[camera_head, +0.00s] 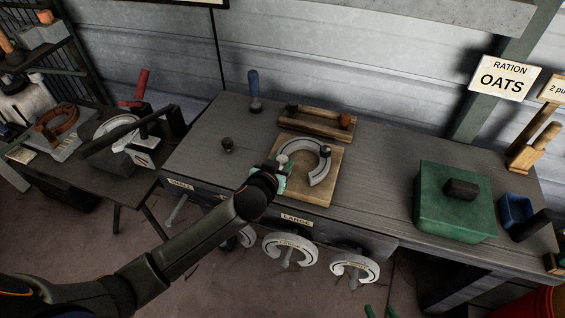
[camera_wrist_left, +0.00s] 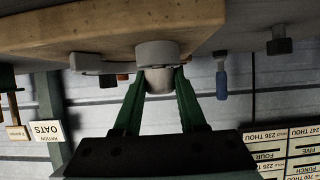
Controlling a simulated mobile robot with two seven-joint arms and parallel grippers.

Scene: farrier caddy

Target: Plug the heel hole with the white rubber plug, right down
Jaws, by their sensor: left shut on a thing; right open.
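A grey horseshoe (camera_head: 321,172) lies on a wooden board (camera_head: 297,192) on the workbench. My left gripper (camera_head: 280,170) is at the left end of the shoe, shut on the white rubber plug (camera_head: 283,158). In the left wrist view, which is upside down, the green fingers grip the pale plug (camera_wrist_left: 159,80) right against a grey heel end of the horseshoe (camera_wrist_left: 156,54). The hole is hidden, and I cannot tell how deep the plug sits. The green fingertips of my right gripper (camera_head: 381,312) show apart at the bottom edge.
A dark knob (camera_head: 325,151) stands at the shoe's right side. A wooden tray (camera_head: 316,123) lies behind the board. A dark plug-like piece (camera_head: 227,145) and a blue-handled tool (camera_head: 254,88) stand left. A green box (camera_head: 455,205) is at the right, with clear bench between.

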